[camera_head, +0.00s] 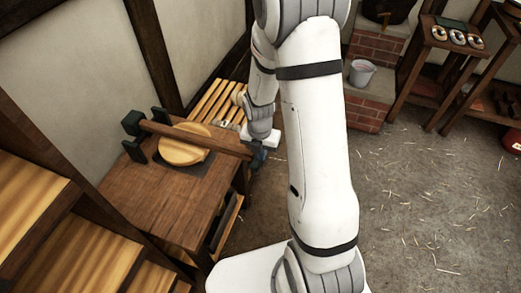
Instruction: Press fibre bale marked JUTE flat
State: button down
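A round, low, tan disc (178,152) lies on a dark plate on the wooden bench (172,205). I see no JUTE marking and cannot tell whether it is the bale or a board over it. A long wooden lever (205,138) crosses above the disc from a dark green mount (133,122) at the bench's back left. The lever lies nearly level and close to the disc. My gripper (258,157) is at the lever's right end, partly hidden by my arm. Its fingers are too small and covered to show whether they are open or shut.
Wooden shelves (75,255) stand close at the lower left. A slatted wooden rack (212,100) is behind the bench by the wall. A grey bucket (361,73) sits on brickwork at the back. The straw-strewn floor (430,200) at the right is clear.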

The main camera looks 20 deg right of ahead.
notch_tip(320, 180, up, 14)
jog(key=p, duration=0.3)
jog(key=s+r+m+t, duration=0.1)
jog(key=s+r+m, duration=0.5)
jog(key=m, duration=0.8)
jog(key=s+r+m+t, duration=0.1)
jog(key=s+r+m, duration=0.6)
jog(key=m, duration=0.7)
jog(key=shift+s+a+r+m+t, duration=0.3)
jog(key=shift+s+a+m, duration=0.15)
jog(key=shift+s, duration=0.7)
jog(key=shift+s+f, duration=0.1)
